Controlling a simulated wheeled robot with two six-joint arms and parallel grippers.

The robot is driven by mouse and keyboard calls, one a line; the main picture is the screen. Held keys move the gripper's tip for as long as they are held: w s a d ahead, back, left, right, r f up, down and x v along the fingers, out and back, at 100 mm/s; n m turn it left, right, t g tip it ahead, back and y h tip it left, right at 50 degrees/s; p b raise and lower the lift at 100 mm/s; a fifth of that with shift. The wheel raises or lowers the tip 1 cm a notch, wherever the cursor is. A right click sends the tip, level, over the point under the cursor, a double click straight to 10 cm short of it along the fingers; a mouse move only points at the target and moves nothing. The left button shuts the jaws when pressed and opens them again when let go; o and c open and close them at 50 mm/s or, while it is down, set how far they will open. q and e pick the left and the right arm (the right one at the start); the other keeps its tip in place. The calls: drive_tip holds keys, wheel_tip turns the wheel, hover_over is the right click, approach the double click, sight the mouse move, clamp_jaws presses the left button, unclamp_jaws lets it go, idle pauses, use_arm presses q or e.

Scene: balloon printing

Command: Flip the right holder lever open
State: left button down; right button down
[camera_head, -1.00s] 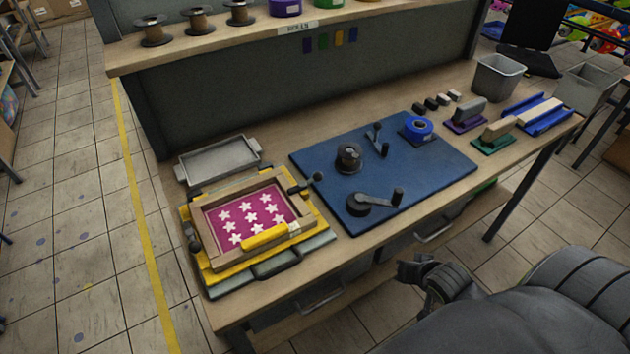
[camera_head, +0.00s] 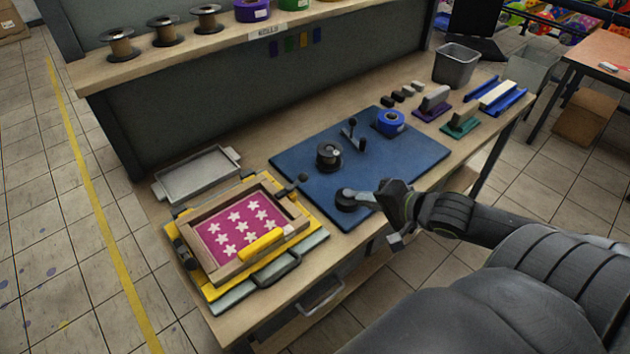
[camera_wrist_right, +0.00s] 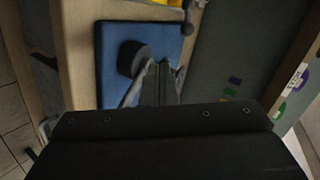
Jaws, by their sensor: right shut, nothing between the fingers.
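The screen-print press (camera_head: 240,236) stands at the left of the bench, with a wooden frame over a magenta sheet of white stars. Its right holder lever (camera_head: 303,179), dark with a round knob, is at the frame's right side by the blue mat. A dark lever with a knob, apparently the same one, shows at the top of the right wrist view (camera_wrist_right: 188,28). My right gripper (camera_head: 381,187) is shut and empty over the mat's front edge, to the right of the lever and apart from it. My left gripper is not in view.
A metal tray (camera_head: 197,174) lies behind the press.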

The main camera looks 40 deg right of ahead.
drive_tip(key=shift+w+a+r+m+y, duration=0.1)
drive_tip(key=shift+w+r+m+y, duration=0.2)
drive_tip(key=shift+r, duration=0.3)
drive_tip(key=shift+w+a+r+m+y, duration=0.1)
drive_tip(key=shift+w+r+m+y, duration=0.1)
drive_tip(key=shift+r+m+y, duration=0.3)
drive_tip(key=shift+r, duration=0.1)
drive_tip(key=b, duration=0.5)
approach(307, 180)
drive_tip(key=shift+s+a+f, duration=0.1)
drive_tip(key=shift+s+f, duration=0.05)
drive_tip(key=shift+f, duration=0.65)
drive_tip(key=shift+w+r+x, duration=0.1)
drive_tip(key=shift+r+x, duration=0.1)
drive_tip(key=shift+x, duration=0.8)
drive_tip(key=shift+w+r+x, duration=0.15)
drive_tip(key=shift+r+x, duration=0.05)
drive_tip(key=shift+x, duration=0.8)
drive_tip(key=shift+w+r+x, duration=0.1)
drive_tip(key=shift+r+x, duration=0.1)
drive_tip(key=shift+x, duration=0.85)
drive_tip(key=shift+r, duration=0.1)
